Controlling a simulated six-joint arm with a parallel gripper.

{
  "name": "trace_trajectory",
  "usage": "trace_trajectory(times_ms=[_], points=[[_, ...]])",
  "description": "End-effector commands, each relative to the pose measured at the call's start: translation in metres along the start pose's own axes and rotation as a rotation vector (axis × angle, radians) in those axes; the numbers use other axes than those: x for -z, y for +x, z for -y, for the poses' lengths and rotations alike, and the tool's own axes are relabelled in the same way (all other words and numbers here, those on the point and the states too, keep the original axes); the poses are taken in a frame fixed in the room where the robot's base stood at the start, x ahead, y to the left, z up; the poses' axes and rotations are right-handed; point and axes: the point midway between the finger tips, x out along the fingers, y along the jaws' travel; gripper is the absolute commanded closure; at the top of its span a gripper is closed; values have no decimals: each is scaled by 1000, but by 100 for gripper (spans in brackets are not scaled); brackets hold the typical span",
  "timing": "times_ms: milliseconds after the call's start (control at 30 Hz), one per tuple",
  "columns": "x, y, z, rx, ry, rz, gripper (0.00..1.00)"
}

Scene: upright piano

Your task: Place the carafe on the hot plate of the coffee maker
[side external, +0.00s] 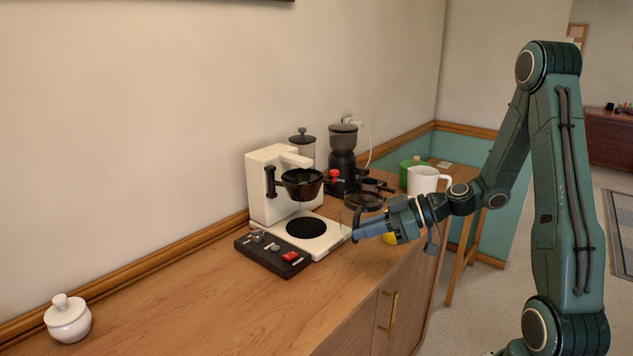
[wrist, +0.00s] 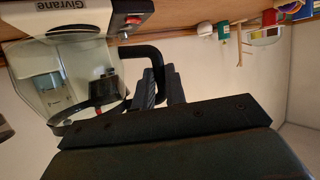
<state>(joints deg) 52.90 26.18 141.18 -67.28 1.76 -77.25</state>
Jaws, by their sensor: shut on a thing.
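The clear glass carafe (side external: 364,200) with a black collar is right of the coffee maker in the side view, held above the counter. Its glass body (wrist: 50,82) and black handle (wrist: 143,54) show in the wrist view. My gripper (side external: 368,230) is shut on the handle; its fingers (wrist: 161,86) show on the handle in the wrist view. The white coffee maker (side external: 266,187) has a black filter basket (side external: 302,184) over its round black hot plate (side external: 306,227). The plate is bare. The carafe is apart from it, to its right. The carafe's lower edge is hard to make out.
A black control panel (side external: 272,254) with a red switch lies before the hot plate. Behind the carafe stand a grinder (side external: 343,150), a French press (side external: 303,146) and a white mug (side external: 423,180). A white sugar bowl (side external: 68,321) is far left; the counter between is clear.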

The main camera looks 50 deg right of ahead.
Motion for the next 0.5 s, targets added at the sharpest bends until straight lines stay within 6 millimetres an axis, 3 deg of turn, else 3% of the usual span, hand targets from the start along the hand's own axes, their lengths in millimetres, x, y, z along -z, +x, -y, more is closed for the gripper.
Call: trace_trajectory(times_ms=[200,500], points=[[-29,12,0,1,2,-2,100],[-44,19,0,-1,-2,-2,100]])
